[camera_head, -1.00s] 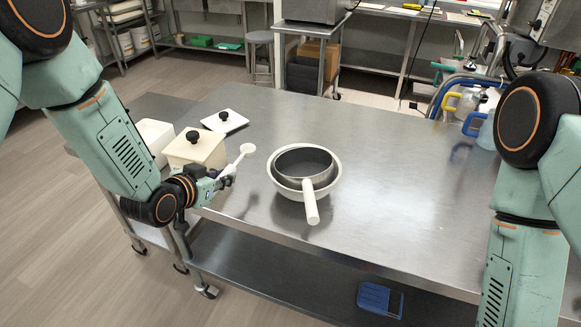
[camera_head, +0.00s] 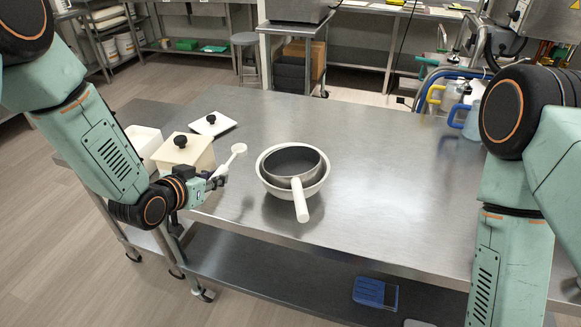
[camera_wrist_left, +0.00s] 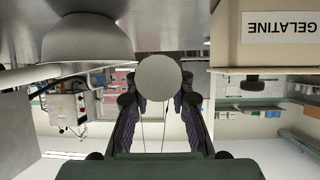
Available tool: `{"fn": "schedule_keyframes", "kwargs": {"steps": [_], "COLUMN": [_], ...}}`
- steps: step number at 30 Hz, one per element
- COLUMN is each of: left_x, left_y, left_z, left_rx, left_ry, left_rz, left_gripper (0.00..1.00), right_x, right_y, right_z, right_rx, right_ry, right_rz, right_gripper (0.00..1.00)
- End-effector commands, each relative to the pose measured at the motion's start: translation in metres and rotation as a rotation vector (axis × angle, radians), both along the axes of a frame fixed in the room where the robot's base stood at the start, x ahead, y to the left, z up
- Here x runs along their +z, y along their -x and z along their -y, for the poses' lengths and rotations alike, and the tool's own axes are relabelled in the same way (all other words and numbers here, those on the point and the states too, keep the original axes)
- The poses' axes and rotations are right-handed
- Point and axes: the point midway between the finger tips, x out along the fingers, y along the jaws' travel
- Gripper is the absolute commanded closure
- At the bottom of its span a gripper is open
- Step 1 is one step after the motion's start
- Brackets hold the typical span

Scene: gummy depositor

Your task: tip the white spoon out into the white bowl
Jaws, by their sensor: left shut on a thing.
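My left gripper (camera_head: 217,181) is shut on the white spoon (camera_head: 239,148), whose round end points up and toward the bowl. The spoon's round end (camera_wrist_left: 158,77) also shows between my fingers in the left wrist view. The white bowl (camera_head: 264,180) stands on the steel table, right of the spoon and apart from it. A dark pan (camera_head: 294,160) with a white handle (camera_head: 300,200) sits in the bowl's mouth and covers most of its inside. Any load in the spoon is too small to tell. My right gripper is out of view.
A cream lidded box (camera_head: 190,158) stands close behind my left gripper; a box in the left wrist view reads GELATINE (camera_wrist_left: 282,27). A white lid (camera_head: 212,124) lies behind it. Blue- and yellow-handled jugs (camera_head: 466,118) stand at the right. The table (camera_head: 380,190) right of the bowl is clear.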

Motion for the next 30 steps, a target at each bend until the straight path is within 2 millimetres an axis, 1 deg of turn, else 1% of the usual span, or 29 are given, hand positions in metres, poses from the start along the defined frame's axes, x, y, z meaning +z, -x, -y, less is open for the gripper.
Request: {"fn": "schedule_keyframes", "kwargs": {"steps": [1, 3, 12, 14, 17, 30], "left_x": [0.009, 0.017, 0.046, 0.047, 0.045, 0.045], "left_y": [-0.001, -0.001, -0.001, -0.001, 0.005, 0.050], "left_z": [-0.001, -0.001, -0.002, -0.002, -0.001, 0.001], "left_rx": [0.001, 0.001, 0.000, 0.000, 0.001, 0.001], "left_ry": [0.001, 0.001, 0.001, 0.000, 0.001, 0.002], "left_rz": [0.002, 0.002, 0.002, 0.001, -0.001, -0.003], "left_gripper": [1.00, 1.00, 1.00, 1.00, 1.00, 1.00], "right_x": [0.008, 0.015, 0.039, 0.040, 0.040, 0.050], "right_y": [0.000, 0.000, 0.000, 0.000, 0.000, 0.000], "right_z": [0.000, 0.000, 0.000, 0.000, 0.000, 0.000], "right_rx": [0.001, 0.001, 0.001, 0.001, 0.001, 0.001], "right_ry": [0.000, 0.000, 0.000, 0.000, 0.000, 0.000], "right_rz": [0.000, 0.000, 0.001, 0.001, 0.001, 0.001], "right_gripper": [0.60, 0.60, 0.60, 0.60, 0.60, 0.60]}}
